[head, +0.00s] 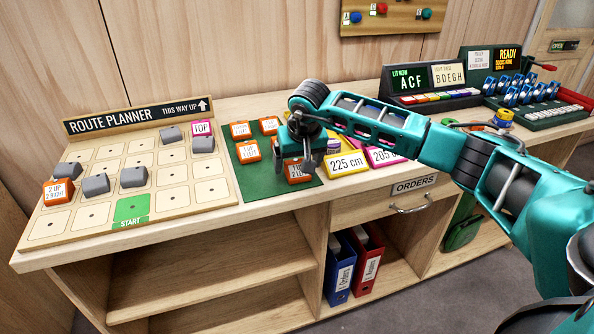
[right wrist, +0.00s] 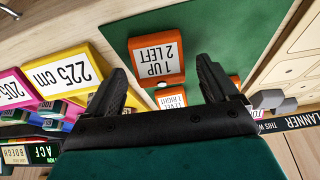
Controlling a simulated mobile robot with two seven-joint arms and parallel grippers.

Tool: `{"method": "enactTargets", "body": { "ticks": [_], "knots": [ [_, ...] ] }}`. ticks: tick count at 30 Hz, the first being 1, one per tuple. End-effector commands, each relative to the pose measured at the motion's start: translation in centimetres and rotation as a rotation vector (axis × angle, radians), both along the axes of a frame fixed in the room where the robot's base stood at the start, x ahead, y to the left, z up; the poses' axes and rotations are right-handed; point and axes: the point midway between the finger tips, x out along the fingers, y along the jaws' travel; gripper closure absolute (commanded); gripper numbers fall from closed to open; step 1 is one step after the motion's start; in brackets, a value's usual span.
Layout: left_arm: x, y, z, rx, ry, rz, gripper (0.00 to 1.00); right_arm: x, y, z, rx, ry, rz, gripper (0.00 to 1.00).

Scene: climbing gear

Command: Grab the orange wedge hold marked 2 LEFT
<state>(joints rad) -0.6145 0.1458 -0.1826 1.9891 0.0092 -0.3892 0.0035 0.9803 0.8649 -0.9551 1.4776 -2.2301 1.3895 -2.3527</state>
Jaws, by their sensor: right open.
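The orange wedge hold (right wrist: 155,57) with a white label reading "1 UP 2 LEFT" lies on the green mat. In the right wrist view it appears upside down, in the gap between my fingers. My right gripper (head: 293,162) is open and empty above the front right of the mat; its fingers also show in the right wrist view (right wrist: 162,75). In the head view an orange wedge (head: 298,177) is partly hidden behind the gripper. I cannot tell how high the fingertips are above the hold. My left gripper is not in view.
Other orange wedges (head: 248,151) lie on the green mat (head: 252,185). A yellow "225 cm" block (head: 347,165) stands close to the gripper's right. The Route Planner board (head: 175,198) with grey holds is on the left. A sign rack (head: 433,84) stands behind right.

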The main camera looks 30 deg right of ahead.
Motion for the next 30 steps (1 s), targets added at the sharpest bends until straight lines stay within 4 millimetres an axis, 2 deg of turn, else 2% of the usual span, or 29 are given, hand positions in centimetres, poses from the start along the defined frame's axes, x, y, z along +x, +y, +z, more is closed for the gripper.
{"method": "enactTargets", "body": {
  "ticks": [3,22,30],
  "knots": [
    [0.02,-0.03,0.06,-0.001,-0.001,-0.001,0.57,-0.01,0.01,0.03,0.000,0.000,0.000,0.13],
    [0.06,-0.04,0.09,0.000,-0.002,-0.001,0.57,-0.03,0.01,0.05,0.000,0.000,0.000,0.73],
    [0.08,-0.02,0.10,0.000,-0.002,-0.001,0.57,-0.01,0.00,0.18,0.001,-0.001,0.000,0.74]
  ]
}}
